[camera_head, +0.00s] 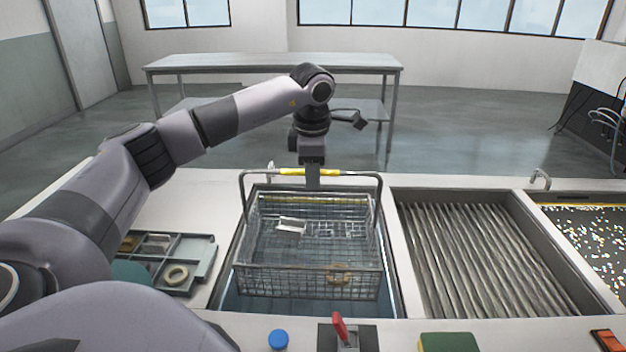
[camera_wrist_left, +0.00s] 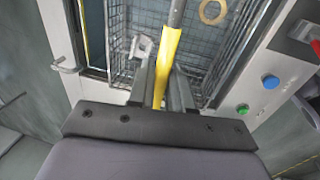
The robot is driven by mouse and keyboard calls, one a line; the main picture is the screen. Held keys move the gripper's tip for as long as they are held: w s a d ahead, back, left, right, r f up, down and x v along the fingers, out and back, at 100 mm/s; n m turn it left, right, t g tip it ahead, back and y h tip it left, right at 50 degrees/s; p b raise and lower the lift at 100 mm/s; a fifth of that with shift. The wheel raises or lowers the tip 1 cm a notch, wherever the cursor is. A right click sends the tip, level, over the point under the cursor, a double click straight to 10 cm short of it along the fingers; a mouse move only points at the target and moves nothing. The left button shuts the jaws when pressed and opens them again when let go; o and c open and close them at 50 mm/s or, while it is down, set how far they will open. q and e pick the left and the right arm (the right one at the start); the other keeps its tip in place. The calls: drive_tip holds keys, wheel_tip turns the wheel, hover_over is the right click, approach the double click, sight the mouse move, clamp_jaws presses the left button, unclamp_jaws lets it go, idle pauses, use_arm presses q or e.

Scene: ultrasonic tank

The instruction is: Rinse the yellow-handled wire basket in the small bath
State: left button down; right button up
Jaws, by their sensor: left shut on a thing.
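The wire basket (camera_head: 308,283) has a tall handle with a yellow grip (camera_head: 338,172). It hangs level over or partly inside the left bath (camera_head: 222,290); I cannot tell how deep its bottom reaches. My left gripper (camera_head: 312,178) is shut on the yellow grip, left of the handle's middle. In the left wrist view the yellow grip (camera_wrist_left: 166,62) runs between the two fingers (camera_wrist_left: 161,88). A pale block-like part (camera_head: 291,226) and a tan ring (camera_head: 339,273) lie in the basket. My right gripper is out of view.
A middle tank (camera_head: 480,255) with a rippled grey surface and a speckled dark tank (camera_head: 590,240) lie to the right. A divided tray (camera_head: 203,262) sits left. A red lever (camera_head: 341,328), blue button (camera_head: 278,340) and red switch (camera_head: 607,341) line the front edge.

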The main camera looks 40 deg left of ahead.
use_arm(q)
drive_tip(key=shift+r, duration=3.3)
idle(3.6)
